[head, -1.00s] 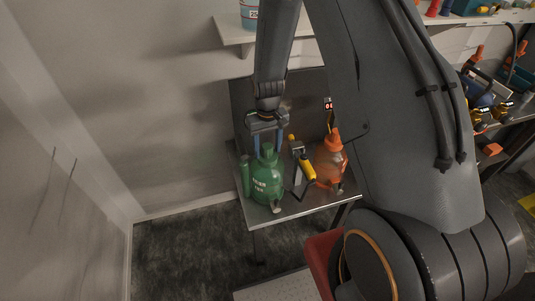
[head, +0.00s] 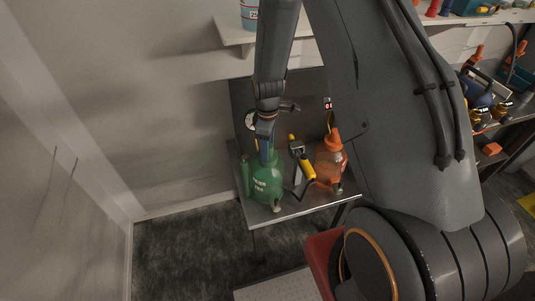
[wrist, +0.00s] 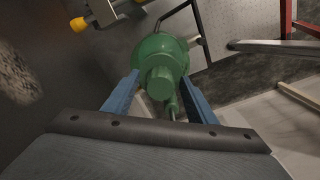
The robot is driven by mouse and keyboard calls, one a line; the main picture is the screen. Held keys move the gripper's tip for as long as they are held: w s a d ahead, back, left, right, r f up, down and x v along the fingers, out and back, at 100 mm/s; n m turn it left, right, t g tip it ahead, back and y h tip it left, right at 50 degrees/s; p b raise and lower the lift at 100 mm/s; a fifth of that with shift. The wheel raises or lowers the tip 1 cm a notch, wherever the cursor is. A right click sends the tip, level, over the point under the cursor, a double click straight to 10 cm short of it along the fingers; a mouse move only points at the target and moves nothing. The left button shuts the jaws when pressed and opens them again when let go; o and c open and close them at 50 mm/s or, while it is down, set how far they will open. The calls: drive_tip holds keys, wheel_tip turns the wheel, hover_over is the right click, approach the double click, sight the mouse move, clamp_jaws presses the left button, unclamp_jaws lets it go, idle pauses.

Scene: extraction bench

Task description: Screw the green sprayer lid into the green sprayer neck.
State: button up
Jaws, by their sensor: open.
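The green sprayer (head: 268,186) stands upright on the metal bench, left of the orange sprayer. In the wrist view I see its rounded green body (wrist: 160,48) from above. The green lid (wrist: 160,83) shows as a knob over the body's middle, at the neck; the neck itself is hidden, so I cannot tell how deep the lid sits. My gripper (head: 266,157) points down over the sprayer top. In the wrist view its blue fingers (wrist: 162,76) are open, one on each side of the lid, with visible gaps. In the head view my gripper hides the lid.
An orange sprayer (head: 329,163) and a yellow-and-black tool (head: 306,166) stand close on the right. A slim green cylinder (head: 245,176) is just left of the green sprayer. The bench (head: 292,211) has some bare room in front. A shelf (head: 232,32) hangs above.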

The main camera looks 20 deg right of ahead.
drive_tip(key=c, duration=1.2)
drive_tip(key=m, duration=0.6)
drive_tip(key=shift+m, duration=0.4)
drive_tip(key=m, duration=1.3)
drive_tip(key=shift+p, duration=0.3)
drive_tip(key=m, duration=0.4)
drive_tip(key=shift+f, duration=0.1)
drive_tip(key=m, duration=0.3)
drive_tip(key=shift+m, duration=0.4)
